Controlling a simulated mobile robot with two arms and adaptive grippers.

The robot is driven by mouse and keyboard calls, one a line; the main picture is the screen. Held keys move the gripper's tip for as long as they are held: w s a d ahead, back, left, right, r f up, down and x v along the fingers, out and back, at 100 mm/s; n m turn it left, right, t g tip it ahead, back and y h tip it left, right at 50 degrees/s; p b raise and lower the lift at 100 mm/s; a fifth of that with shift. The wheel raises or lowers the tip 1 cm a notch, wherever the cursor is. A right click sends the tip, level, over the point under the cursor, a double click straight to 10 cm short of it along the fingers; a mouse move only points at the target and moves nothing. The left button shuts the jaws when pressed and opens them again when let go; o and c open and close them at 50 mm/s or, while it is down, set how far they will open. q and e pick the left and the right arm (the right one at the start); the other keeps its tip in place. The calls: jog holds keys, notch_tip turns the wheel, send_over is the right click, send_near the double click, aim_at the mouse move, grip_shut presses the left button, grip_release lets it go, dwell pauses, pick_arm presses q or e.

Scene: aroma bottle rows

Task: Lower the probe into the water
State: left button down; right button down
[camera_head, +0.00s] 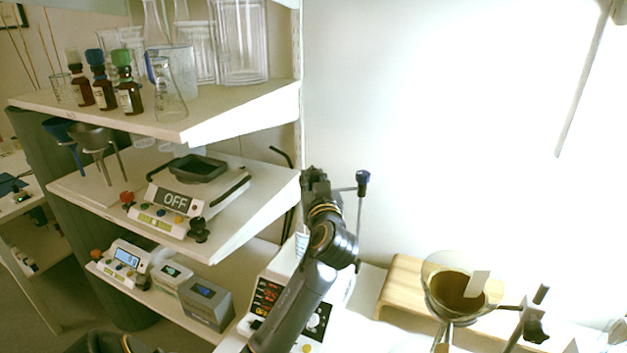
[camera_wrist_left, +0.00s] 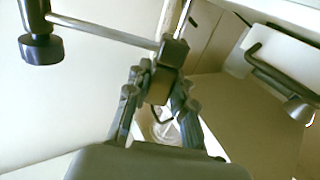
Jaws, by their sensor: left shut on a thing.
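My left gripper (camera_head: 316,180) is raised at the middle of the head view, above a white instrument with red displays (camera_head: 268,294). In the left wrist view its fingers (camera_wrist_left: 160,88) are closed around a small dark block (camera_wrist_left: 162,84). A thin metal crossbar (camera_wrist_left: 105,31) runs from this block to a dark clamp on a stand (camera_wrist_left: 41,48). In the head view the stand's upright rod (camera_head: 359,222) has a dark blue knob on top. A clear glass vessel (camera_wrist_left: 165,131) shows faintly behind the fingers. The probe tip and water level cannot be made out. My right gripper is out of view.
A shelf edge (camera_head: 262,217) lies close left of my gripper.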

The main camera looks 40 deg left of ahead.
pick_arm(q)
jog(key=shift+f, duration=0.3)
jog(key=c, duration=1.1)
grip_release()
jog(key=shift+w+a, duration=0.1)
jog(key=v, duration=1.2)
jog(key=shift+r, duration=0.15)
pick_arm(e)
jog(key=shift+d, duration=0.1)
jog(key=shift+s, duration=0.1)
